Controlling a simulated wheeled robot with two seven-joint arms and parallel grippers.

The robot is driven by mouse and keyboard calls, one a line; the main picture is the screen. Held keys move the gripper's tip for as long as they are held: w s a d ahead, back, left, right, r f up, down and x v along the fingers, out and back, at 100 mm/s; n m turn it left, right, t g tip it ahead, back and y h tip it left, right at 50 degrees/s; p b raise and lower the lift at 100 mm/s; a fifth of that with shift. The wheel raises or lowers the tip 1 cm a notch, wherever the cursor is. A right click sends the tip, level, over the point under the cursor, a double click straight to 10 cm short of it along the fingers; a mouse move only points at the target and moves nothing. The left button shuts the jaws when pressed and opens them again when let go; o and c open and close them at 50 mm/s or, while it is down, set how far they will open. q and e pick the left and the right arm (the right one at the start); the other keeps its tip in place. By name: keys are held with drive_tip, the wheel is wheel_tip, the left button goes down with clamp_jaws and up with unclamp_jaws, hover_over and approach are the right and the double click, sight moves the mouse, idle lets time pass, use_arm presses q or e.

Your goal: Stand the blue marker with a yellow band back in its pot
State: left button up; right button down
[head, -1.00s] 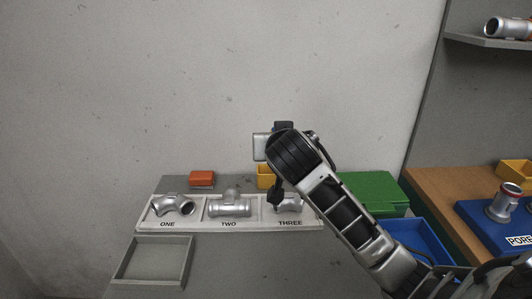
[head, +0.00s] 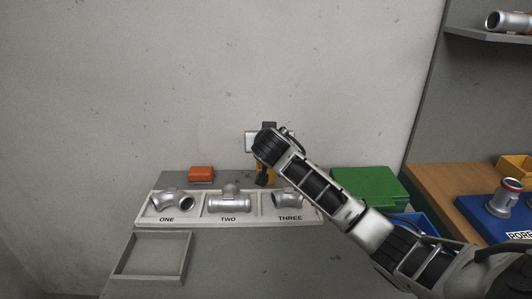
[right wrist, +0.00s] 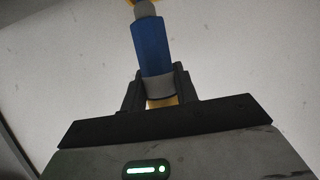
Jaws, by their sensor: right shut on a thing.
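In the right wrist view, my right gripper (right wrist: 158,82) is shut on the blue marker (right wrist: 151,45). The marker points up the picture, away from the palm, with a grey part at its far end and a pale band between the fingers. A yellow patch shows below that band, near the palm. In the head view, my right wrist hides the fingers and marker. A yellow object (head: 272,178) is partly hidden behind this wrist, at the back of the grey table; I cannot tell whether it is the pot. My left gripper is out of view.
A white tray (head: 212,220) holds silver pipe fittings in compartments ONE, TWO and THREE. An empty grey tray (head: 120,274) is at front left. An orange block (head: 201,173) lies behind. A green box (head: 368,184) and blue bin (head: 424,224) stand right.

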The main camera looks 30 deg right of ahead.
drive_tip(key=shift+w+d+f, duration=0.15)
drive_tip(key=shift+w+f, duration=0.3)
drive_tip(key=shift+f, duration=0.1)
drive_tip(key=shift+w+d+f, duration=0.15)
drive_tip(key=shift+w+f, duration=0.25)
drive_tip(key=shift+f, duration=0.15)
drive_tip(key=f, duration=0.3)
drive_tip(key=shift+w+d, duration=0.1)
drive_tip(key=shift+w, duration=0.2)
drive_tip(key=shift+f, duration=0.2)
drive_tip(key=shift+f, duration=0.2)
drive_tip(key=c, duration=1.1)
unclamp_jaws()
drive_tip(key=v, duration=1.6)
drive_tip(key=shift+s+f, duration=0.1)
drive_tip(key=shift+f, duration=0.05)
